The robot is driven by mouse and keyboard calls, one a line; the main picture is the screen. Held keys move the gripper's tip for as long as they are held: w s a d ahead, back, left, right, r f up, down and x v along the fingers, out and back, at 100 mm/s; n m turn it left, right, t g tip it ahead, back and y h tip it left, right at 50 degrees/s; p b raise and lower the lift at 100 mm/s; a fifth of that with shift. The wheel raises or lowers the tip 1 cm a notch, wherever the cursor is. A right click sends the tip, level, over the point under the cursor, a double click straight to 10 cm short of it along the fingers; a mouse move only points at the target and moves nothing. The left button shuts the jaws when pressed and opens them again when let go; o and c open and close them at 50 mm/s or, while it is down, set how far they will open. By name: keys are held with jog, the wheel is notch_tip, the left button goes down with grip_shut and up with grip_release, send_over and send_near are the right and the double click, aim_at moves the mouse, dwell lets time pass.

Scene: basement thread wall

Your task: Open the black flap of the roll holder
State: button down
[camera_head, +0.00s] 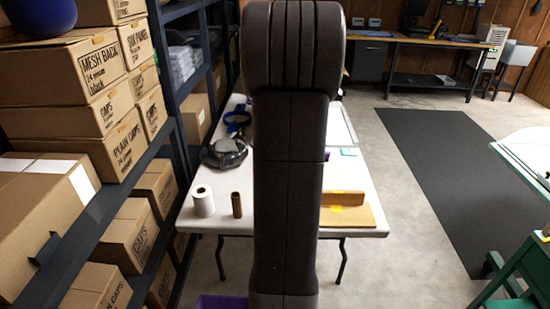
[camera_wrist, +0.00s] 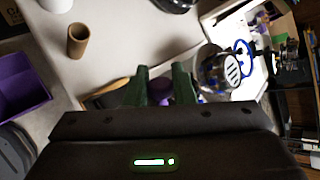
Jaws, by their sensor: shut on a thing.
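My gripper (camera_wrist: 161,72) shows in the wrist view as two green fingers, a little apart over the white table. A purple rounded thing (camera_wrist: 159,91) fills the gap between the fingers, and the gripper is shut on it. What it belongs to is mostly hidden by my gripper body. A dark piece with a tan edge (camera_wrist: 107,92) lies just left of the fingers. I cannot make out the black flap or the roll holder for certain in either view. In the head view my arm hides the gripper and the middle of the table.
Shelves with boxes (camera_head: 105,145) stand at the left.

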jog(key=a+n+h+p, duration=0.1)
jog(key=p, duration=0.2)
jog(key=a+h+p, duration=0.1)
jog(key=h+p, duration=0.1)
jog(key=p, duration=0.2)
jog(key=a+n+h+p, duration=0.1)
jog(key=h+p, duration=0.1)
jog(key=p, duration=0.1)
jog(key=shift+a+f+n, duration=0.3)
jog(key=shift+a+f, duration=0.05)
jog(key=shift+a, duration=0.05)
jog(key=shift+f+p, duration=0.1)
jog(key=shift+p, duration=0.25)
jog(key=c, duration=1.3)
grip_release()
jog(key=shift+o, duration=0.2)
